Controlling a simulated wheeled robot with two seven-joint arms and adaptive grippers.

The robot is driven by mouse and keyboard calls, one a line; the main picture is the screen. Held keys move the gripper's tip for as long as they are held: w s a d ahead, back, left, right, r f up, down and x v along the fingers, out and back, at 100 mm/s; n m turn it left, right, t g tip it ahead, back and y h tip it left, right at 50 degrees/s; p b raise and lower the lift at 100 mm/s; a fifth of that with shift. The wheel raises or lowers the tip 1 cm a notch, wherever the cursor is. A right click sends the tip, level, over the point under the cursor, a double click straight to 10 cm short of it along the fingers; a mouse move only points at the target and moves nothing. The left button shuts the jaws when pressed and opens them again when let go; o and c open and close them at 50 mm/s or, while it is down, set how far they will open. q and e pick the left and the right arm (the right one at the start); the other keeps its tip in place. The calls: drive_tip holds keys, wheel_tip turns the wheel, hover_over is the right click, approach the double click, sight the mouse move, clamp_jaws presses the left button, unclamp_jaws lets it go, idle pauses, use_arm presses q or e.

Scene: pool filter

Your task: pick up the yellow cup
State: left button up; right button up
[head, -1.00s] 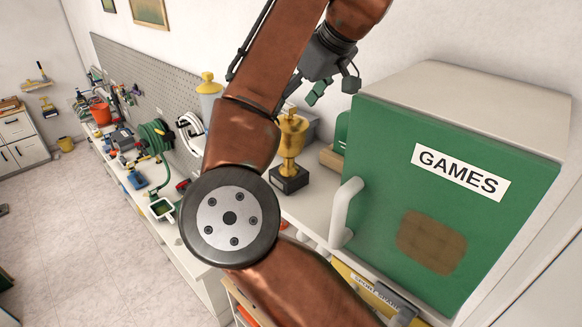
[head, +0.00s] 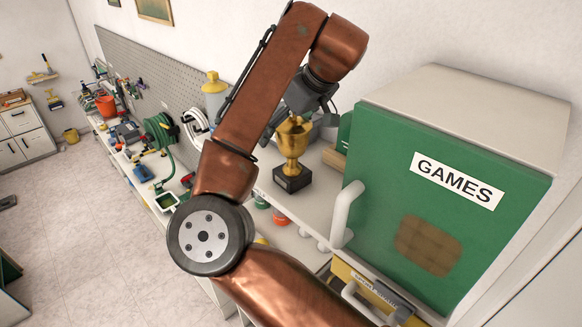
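The yellow cup is a gold trophy cup (head: 293,138) on a black square base (head: 292,179). It stands upright on the white counter, left of the green GAMES cabinet. My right arm, copper-coloured, rises from the bottom and bends over to the grey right gripper (head: 308,96). The gripper is right at the cup's top, pointing down, with dark finger parts to the left and right of the cup. The fingertips are mostly hidden behind my arm and the cup, so I cannot tell whether they touch it. My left gripper is not in view.
The green GAMES cabinet (head: 440,215) with a white handle (head: 345,213) stands close on the right. A yellow-topped bottle (head: 214,95), a green hose reel (head: 160,132) and an orange bucket (head: 106,106) line the counter at left.

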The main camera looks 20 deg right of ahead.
clamp_jaws()
idle(0.8)
